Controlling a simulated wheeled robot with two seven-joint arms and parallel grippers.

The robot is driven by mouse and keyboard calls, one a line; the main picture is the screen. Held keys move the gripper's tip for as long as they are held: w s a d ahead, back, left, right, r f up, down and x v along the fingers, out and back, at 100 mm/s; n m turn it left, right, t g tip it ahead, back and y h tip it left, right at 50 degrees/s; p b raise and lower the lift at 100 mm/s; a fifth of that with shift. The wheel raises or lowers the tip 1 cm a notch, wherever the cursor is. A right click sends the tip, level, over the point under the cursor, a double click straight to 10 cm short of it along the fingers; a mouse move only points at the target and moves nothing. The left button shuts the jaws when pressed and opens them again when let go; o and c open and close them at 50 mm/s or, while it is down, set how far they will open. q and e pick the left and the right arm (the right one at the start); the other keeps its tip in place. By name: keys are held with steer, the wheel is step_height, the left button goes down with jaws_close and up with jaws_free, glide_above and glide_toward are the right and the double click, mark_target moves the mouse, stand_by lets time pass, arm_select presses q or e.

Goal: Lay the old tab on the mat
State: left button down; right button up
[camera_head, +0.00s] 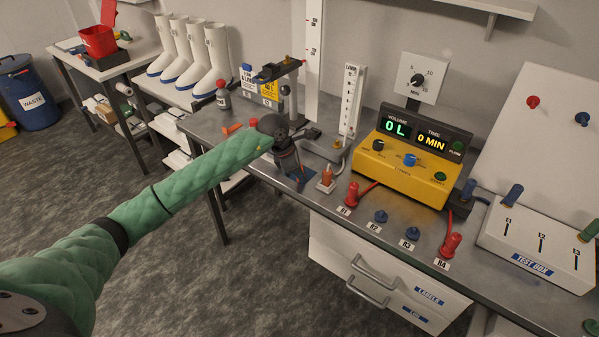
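My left gripper (298,180) reaches over the bench's front edge from the left, pointing down. Its fingers are small and dark here, and I cannot tell whether they are open or shut or hold anything. A small blue patch (308,179) shows on the bench around the fingertips; it may be the mat, mostly covered by the gripper. I cannot make out the old tab. A small orange piece (327,175) stands upright in a white base just right of the gripper. My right gripper is not in view.
The metal bench (345,222) also bears a yellow meter box (405,177), red plugs (351,193) and (451,244), blue knobs, and a white test box (535,245) at right. An orange item (232,130) lies behind my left arm. Drawers (380,285) hang below.

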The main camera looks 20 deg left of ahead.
arm_select(q)
steer(key=shift+f, duration=0.15)
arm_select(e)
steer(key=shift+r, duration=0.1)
arm_select(q)
steer(key=c, duration=1.7)
jaws_free()
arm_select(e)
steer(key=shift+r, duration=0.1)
